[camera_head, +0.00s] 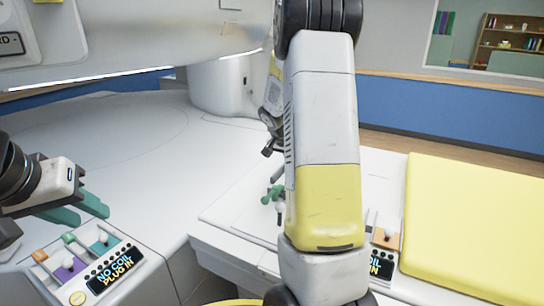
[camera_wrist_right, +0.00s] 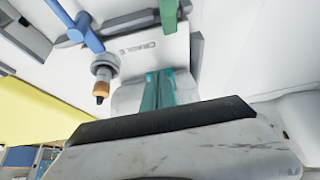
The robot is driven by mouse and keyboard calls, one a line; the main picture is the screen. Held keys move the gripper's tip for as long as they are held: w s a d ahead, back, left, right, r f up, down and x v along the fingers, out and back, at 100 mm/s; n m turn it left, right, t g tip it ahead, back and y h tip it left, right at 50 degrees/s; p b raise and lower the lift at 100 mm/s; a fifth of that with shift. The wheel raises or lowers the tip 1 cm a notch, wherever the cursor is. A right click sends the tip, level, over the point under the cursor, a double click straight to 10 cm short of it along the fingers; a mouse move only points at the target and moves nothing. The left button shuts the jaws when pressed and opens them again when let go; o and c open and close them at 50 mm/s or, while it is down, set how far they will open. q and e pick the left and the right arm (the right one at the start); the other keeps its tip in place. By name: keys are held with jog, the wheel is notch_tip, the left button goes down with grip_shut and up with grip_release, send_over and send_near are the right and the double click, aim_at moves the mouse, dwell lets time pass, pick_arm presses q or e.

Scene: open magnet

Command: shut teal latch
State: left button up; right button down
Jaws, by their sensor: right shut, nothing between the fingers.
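In the right wrist view a green-teal lever, which looks like the teal latch (camera_wrist_right: 169,15), stands at the top edge, its upper end cut off. It rises by a grey bracket on a white surface lettered "CRADLE". My right gripper (camera_wrist_right: 160,78) has its teal fingers together and empty, pointing toward the lever; a gap seems to show, but depth is unclear. In the head view my right arm hides much of this area; a small green piece (camera_head: 272,193) shows beside it, and I cannot tell what it is. My left gripper (camera_head: 84,207) is at the left with its fingers apart, above a control panel.
A blue lever (camera_wrist_right: 76,24) and an orange-tipped knob (camera_wrist_right: 101,88) stand left of the green lever. The control panel (camera_head: 117,278) has coloured sockets and a "NO COIL PLUG IN" display. A yellow pad (camera_head: 470,225) lies at the right. The white table top (camera_head: 120,140) is clear.

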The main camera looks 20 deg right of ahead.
jog(key=shift+w+d+f, duration=0.1)
jog(key=shift+d+f, duration=0.05)
jog(key=shift+f, duration=0.45)
jog(key=shift+w+d+f, duration=0.1)
jog(key=shift+f, duration=0.5)
jog(key=shift+r, duration=0.85)
